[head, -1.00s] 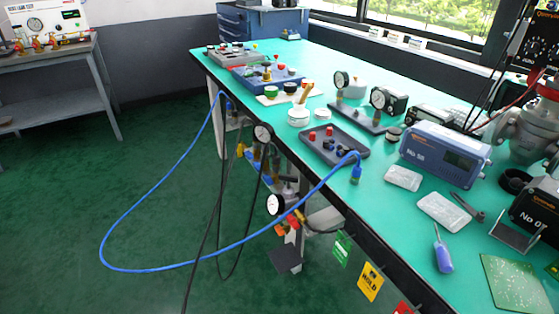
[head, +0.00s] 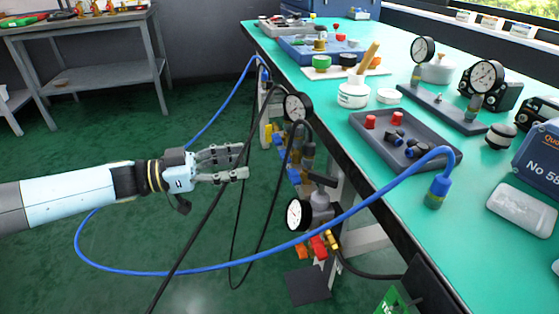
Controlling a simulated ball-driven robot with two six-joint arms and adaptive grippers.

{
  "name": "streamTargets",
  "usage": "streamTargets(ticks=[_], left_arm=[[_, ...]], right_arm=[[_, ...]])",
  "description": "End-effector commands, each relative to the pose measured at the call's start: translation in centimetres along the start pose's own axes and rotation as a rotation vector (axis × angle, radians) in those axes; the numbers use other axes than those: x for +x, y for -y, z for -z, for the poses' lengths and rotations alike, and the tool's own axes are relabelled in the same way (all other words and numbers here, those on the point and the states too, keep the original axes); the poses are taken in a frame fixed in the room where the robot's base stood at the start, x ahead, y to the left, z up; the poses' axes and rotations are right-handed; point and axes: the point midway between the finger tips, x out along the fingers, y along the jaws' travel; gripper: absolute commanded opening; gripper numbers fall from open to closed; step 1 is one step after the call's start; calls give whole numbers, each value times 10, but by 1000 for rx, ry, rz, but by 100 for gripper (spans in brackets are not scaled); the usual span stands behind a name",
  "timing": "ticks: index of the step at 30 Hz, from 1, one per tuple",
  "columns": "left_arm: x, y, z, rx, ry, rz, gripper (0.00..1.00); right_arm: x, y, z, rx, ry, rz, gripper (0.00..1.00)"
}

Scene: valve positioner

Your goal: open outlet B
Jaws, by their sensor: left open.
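My left gripper (head: 244,162) is open and empty, pointing right towards the air fittings under the bench's front edge. A black hose crosses the picture at its fingers; I cannot tell how near it is. The fittings include a blue manifold (head: 294,175), a yellow part (head: 268,134), an upper gauge (head: 298,107) and a lower gauge (head: 299,214). Orange and red fittings (head: 318,246) sit below the lower gauge. No outlet lettering is readable, so I cannot tell which is outlet B. Hoses partly hide the manifold. My right gripper is not in view.
A blue hose (head: 200,271) loops over the floor and up to the bench top (head: 320,77). A dark tray (head: 385,150) with red and black parts lies near the bench edge. Open green floor lies left of the bench; a grey shelf (head: 85,25) stands behind.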

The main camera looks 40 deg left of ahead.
Motion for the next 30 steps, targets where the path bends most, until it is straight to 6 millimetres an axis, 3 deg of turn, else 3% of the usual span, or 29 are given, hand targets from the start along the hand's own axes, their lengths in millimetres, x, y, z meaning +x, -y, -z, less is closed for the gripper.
streamTargets(ticks=[6, 12, 24, 30], left_arm=[[46, 0, 0, -1, -5, 2, 48], [75, 0, -1, -1, -3, 3, 48], [84, 0, 0, -1, 0, 2, 48], [84, 0, 0, -1, 0, 2, 23]], right_arm=[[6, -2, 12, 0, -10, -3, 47], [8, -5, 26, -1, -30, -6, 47], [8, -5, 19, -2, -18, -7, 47], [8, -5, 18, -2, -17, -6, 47]])
